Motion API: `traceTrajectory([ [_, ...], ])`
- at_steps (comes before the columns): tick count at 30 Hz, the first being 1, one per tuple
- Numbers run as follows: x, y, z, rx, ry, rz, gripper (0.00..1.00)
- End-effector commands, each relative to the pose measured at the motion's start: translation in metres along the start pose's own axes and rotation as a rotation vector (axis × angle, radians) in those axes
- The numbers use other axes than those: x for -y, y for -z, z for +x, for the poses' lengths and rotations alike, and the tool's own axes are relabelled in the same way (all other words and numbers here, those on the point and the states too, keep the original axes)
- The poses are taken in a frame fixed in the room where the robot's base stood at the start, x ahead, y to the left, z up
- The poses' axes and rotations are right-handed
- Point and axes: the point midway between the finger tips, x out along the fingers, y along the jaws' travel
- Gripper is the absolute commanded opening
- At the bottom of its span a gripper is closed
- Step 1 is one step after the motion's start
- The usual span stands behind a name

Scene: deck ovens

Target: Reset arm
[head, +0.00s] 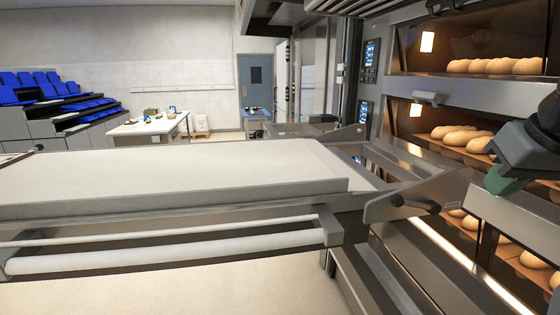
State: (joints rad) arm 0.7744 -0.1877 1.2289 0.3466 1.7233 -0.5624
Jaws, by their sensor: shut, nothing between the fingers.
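My gripper (509,181) is at the right edge of the head view, in front of the deck oven (443,87). Its green fingers are shut and hold nothing. The dark end of my arm runs out of the picture to the right. The gripper hangs over the right end of the loader's side, apart from the loader's dark handle (418,207). It hides part of the oven deck behind it.
A loader with a pale flat belt (180,178) spans the left and middle, with a white roller bar (160,249) along its front. Bread loaves (466,137) lie in the lit oven decks. A worktable (148,128) and blue seats (55,88) stand far back.

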Motion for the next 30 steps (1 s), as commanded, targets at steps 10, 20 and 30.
traceTrajectory([
  [10,-0.022,-0.012,0.067,0.002,-0.078,0.234,0.0],
  [20,0.031,-0.067,0.179,0.031,-0.124,0.294,0.0],
  [30,0.129,-0.175,0.261,0.098,-0.057,0.016,0.0],
])
